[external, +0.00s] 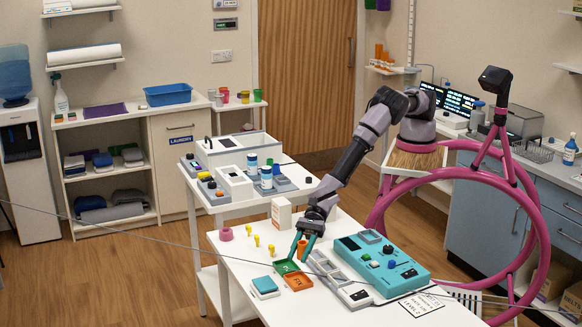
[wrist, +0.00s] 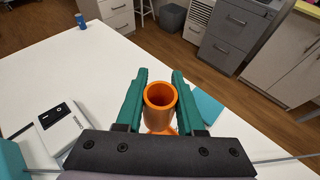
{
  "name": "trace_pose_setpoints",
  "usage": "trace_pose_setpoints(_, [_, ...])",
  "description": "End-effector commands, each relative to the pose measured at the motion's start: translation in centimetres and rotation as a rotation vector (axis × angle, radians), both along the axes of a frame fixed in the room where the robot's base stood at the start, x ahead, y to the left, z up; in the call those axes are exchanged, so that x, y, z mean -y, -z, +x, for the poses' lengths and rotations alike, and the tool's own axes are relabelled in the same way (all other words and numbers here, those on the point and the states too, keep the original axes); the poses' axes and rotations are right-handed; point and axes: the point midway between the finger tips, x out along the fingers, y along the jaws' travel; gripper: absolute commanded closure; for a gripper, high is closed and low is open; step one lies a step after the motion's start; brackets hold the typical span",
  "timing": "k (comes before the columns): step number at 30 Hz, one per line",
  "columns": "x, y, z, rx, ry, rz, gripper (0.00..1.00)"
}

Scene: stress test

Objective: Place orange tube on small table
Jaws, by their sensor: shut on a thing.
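A second white table (external: 216,209) stands behind the first. I cannot tell which one is the small table.
An orange tray (external: 297,281) lies beside the green one. Yellow pegs (external: 257,241), a pink roll (external: 226,234) and a white box (external: 281,214) stand on the left and back.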

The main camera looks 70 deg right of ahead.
Motion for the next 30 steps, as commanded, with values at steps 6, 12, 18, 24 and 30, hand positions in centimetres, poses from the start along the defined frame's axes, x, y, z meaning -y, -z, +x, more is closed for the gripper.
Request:
trace_pose_setpoints(6, [-2.1, 0.7, -4.4, 0.000, -0.107, -0.001, 1.00])
trace_pose_setpoints(12, [-2.2, 4.0, -5.0, -0.001, -0.122, -0.006, 1.00])
trace_pose_setpoints(18, [-2.3, 6.8, -5.0, -0.001, -0.121, -0.004, 1.00])
trace_pose_setpoints(24, [-2.2, 8.5, -4.9, -0.002, -0.120, -0.005, 1.00])
trace_pose_setpoints(30, [-2.2, 10.8, -4.9, -0.001, -0.119, -0.003, 1.00])
